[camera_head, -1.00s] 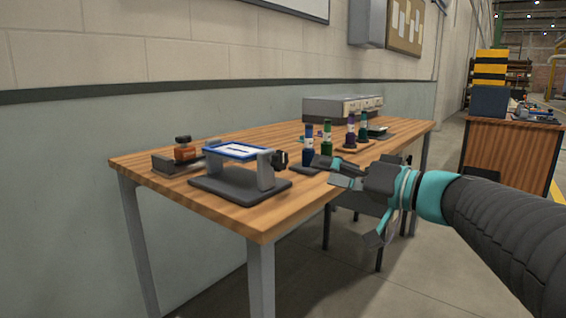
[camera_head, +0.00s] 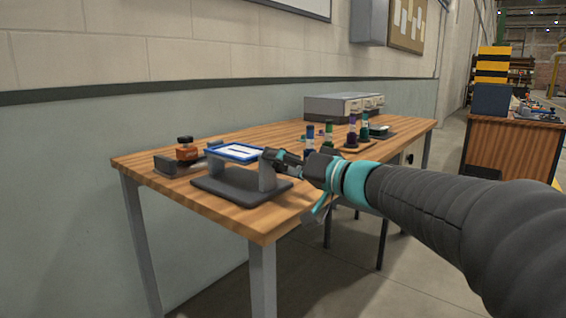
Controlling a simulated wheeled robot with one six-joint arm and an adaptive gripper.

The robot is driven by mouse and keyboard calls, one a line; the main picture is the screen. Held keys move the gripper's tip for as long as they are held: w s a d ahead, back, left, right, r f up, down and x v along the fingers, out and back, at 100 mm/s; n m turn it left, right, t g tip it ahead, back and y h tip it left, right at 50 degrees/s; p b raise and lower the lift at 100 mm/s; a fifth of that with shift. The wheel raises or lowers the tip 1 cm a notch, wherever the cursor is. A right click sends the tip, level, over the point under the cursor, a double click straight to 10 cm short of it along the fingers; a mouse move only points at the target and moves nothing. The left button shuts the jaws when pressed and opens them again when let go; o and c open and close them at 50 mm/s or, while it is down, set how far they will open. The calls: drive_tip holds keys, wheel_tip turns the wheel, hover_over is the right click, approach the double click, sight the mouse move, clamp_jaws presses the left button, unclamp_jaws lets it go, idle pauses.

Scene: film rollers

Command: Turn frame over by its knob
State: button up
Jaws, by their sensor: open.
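The frame (camera_head: 235,152) is a blue-rimmed panel with a white face. It lies about level between two grey posts on a dark base (camera_head: 240,188) near the table's front end. Its dark knob sits at the right post and is now largely hidden by my gripper (camera_head: 274,158). My gripper reaches in from the right, its fingertips at the right post where the knob is. The jaws are open. Whether the fingers are around the knob or touching it cannot be told from here.
An orange-and-black roller tool (camera_head: 187,151) rests on a dark block (camera_head: 166,164) left of the stand. Blue (camera_head: 310,142), green and purple bottles stand behind my gripper. A grey drawer unit (camera_head: 342,107) is farther back. The wooden table's (camera_head: 150,176) front left corner is clear.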

drive_tip(key=c, duration=1.2)
drive_tip(key=shift+o, duration=0.2)
drive_tip(key=shift+b, duration=0.35)
drive_tip(key=m+b, duration=0.2)
drive_tip(key=m, duration=0.1)
drive_tip(key=shift+f+m+b, duration=0.1)
drive_tip(key=shift+m+b, duration=0.2)
drive_tip(key=shift+m, duration=0.1)
drive_tip(key=m+b, duration=0.1)
drive_tip(key=m, duration=0.3)
drive_tip(key=shift+m, duration=0.3)
drive_tip(key=m, duration=0.4)
drive_tip(key=shift+m, duration=0.3)
drive_tip(key=shift+m+p, duration=0.75)
drive_tip(key=shift+m, duration=1.55)
